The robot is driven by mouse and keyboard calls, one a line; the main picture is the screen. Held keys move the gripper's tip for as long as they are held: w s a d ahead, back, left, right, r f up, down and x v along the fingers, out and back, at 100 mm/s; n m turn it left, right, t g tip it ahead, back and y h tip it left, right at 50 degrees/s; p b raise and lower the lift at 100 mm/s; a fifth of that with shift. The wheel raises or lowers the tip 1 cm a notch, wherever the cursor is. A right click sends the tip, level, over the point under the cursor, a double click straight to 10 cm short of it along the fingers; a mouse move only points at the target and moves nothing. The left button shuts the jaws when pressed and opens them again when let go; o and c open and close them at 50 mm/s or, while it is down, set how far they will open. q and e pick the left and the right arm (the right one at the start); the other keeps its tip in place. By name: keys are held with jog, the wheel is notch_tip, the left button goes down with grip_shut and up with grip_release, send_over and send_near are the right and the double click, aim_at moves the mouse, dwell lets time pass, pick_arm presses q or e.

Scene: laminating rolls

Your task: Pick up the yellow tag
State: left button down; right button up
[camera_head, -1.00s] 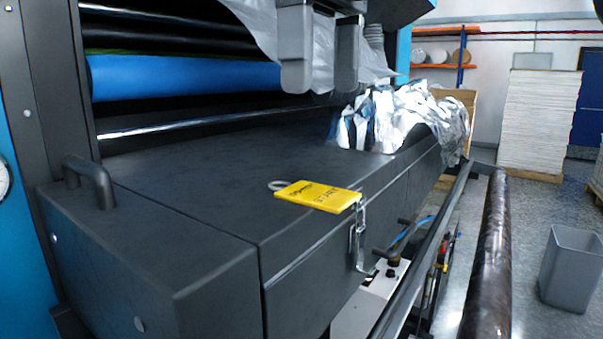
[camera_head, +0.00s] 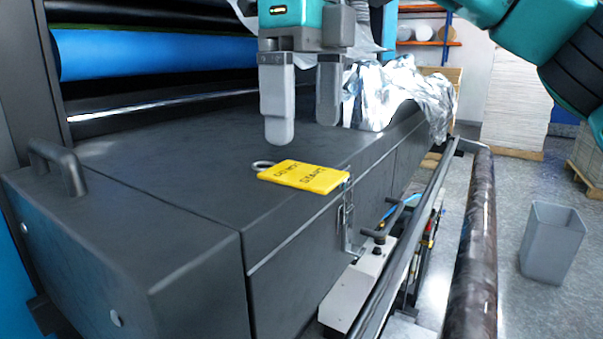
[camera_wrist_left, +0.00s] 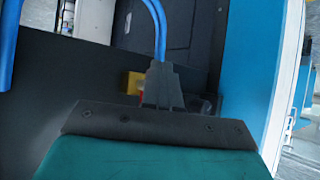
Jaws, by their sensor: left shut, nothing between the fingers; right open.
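The yellow tag (camera_head: 304,176) lies flat on the dark top of the machine cover (camera_head: 170,160), near its front edge, in the head view. It has dark lettering and a metal ring (camera_head: 263,166) at its left end. My right gripper (camera_head: 303,128) is open and empty, pointing down above and behind the tag, apart from it. My left gripper (camera_wrist_left: 162,72) shows only in the left wrist view, with its fingers shut and empty. The tag cannot be made out in that view.
Crumpled silver film (camera_head: 395,95) lies on the cover behind the tag. A metal latch (camera_head: 348,222) hangs on the front face below the tag. A black handle (camera_head: 58,165) stands at the left. A long dark roller (camera_head: 478,235) and a grey bin (camera_head: 552,242) are at the right.

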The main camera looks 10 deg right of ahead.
aim_at(302, 172)
jog(key=shift+w+a+f+b, duration=0.1)
jog(key=shift+w+f+b, duration=0.1)
jog(key=shift+f, duration=1.1)
jog(key=shift+w+a+f+b, duration=0.1)
jog(key=shift+f+b, duration=0.05)
jog(key=shift+f, duration=1.15)
jog(key=c, duration=1.1)
